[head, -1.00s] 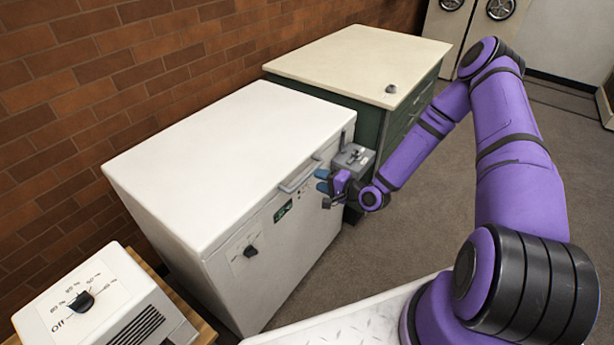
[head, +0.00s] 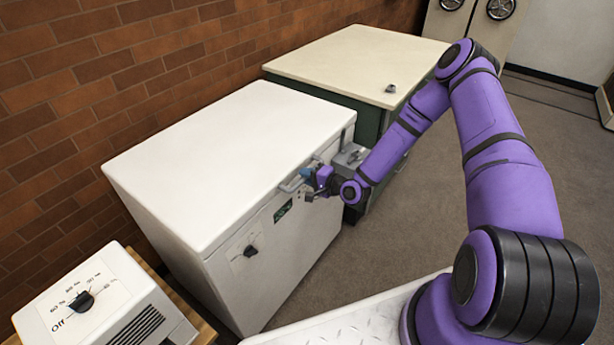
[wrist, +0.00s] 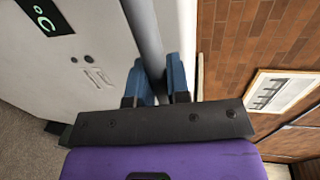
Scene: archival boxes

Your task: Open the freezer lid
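The white chest freezer (head: 225,150) stands against the brick wall with its lid (head: 235,130) down. A pale bar handle (head: 292,184) is on the front edge of the lid, toward the right end. My gripper (head: 308,176) is at the right part of this handle. In the wrist view, the grey handle bar (wrist: 146,35) runs between the two blue fingertips of my gripper (wrist: 159,80). The fingers straddle the bar, but whether they press on it is not clear. The freezer's small green display (head: 283,211) and black knob (head: 250,250) are on its front.
A green cabinet with a cream top (head: 360,60) stands right behind the freezer, with a small grey knob-like object (head: 390,88) on it. A white device with a dial (head: 95,305) is at the lower left. Carpet (head: 400,240) is clear in front.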

